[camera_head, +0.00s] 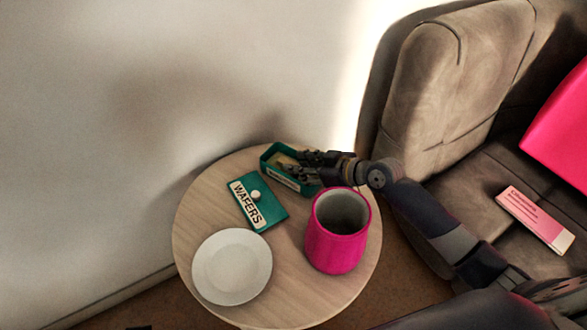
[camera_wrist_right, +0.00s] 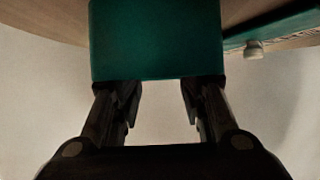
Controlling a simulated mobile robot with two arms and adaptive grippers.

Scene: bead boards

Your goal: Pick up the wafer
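The green box (camera_head: 267,168) stands open at the back of the round table, with a pale label on its front. A tan patch inside may be the wafer (camera_head: 283,161), but it is too small and covered to be sure. My right gripper (camera_head: 290,164) reaches in from the right over the box and hides part of its inside. In the right wrist view, its two fingers (camera_wrist_right: 160,100) are spread, and a plain green wall of the box (camera_wrist_right: 155,40) fills the space ahead of them. Nothing shows held between them. My left gripper is not in view.
On the round table (camera_head: 205,205) lie the green WAFERS lid (camera_head: 246,214) with a white knob, a white plate (camera_head: 232,267) and a pink mug (camera_head: 335,245) close to my right arm. A sofa (camera_head: 445,80) with a pink box (camera_head: 536,218) stands at right.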

